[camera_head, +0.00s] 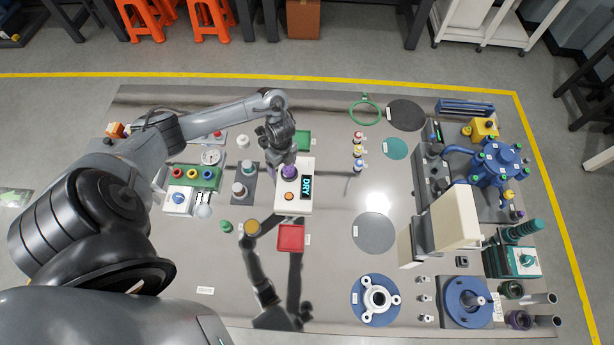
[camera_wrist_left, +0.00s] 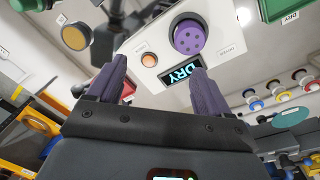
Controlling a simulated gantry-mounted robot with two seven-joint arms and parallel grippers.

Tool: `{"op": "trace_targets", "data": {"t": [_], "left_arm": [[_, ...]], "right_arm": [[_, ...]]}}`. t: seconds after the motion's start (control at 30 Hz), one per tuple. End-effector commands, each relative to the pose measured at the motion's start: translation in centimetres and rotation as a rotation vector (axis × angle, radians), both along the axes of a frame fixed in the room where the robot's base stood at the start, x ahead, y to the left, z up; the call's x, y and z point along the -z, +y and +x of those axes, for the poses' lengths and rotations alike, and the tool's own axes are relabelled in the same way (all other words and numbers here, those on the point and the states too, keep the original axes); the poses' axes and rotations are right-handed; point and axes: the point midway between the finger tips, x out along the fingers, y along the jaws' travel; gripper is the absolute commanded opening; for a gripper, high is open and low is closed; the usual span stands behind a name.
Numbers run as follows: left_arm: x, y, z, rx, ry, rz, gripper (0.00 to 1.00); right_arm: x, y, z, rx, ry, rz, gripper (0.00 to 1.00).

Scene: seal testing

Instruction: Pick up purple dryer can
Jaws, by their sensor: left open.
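The purple dryer can (camera_head: 289,172) stands on the white dryer unit (camera_head: 307,165), which has an orange button and a lit DRY display. In the left wrist view, the can (camera_wrist_left: 190,38) shows its round purple top with dark holes, beyond the fingertips. My left gripper (camera_head: 280,168) is beside and above the can in the head view and partly overlaps it. In the left wrist view, the purple-grey fingers of my left gripper (camera_wrist_left: 157,66) are spread apart with nothing between them. I cannot tell the exact gap to the can. My right gripper is not in view.
A red tray (camera_head: 291,237) and a green tray (camera_head: 302,141) lie close to the dryer unit. Bottles on a dark plate (camera_head: 250,184) stand left of it. A grey disc (camera_head: 373,233) lies to the right. The reflective tabletop between the dryer and the disc is mostly clear.

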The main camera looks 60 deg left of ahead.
Motion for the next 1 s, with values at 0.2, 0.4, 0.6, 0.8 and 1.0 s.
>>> {"op": "trace_targets", "data": {"t": [0.2, 0.4, 0.6, 0.8, 1.0], "left_arm": [[-0.9, 1.5, 3.5, -0.005, -0.072, 0.027, 0.8], [1.6, 1.5, 3.7, -0.006, -0.076, 0.026, 0.8], [3.4, 1.5, 3.8, -0.005, -0.078, 0.026, 0.8], [4.5, 1.5, 3.8, -0.004, -0.077, 0.026, 0.8], [7.1, 1.7, 3.9, -0.006, -0.076, 0.027, 0.8]], "right_arm": [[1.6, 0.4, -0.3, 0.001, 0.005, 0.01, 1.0], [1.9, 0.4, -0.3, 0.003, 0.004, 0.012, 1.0], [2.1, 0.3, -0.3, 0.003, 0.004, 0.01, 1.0], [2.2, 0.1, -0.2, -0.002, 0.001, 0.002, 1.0], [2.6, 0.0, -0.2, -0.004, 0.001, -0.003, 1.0]]}}
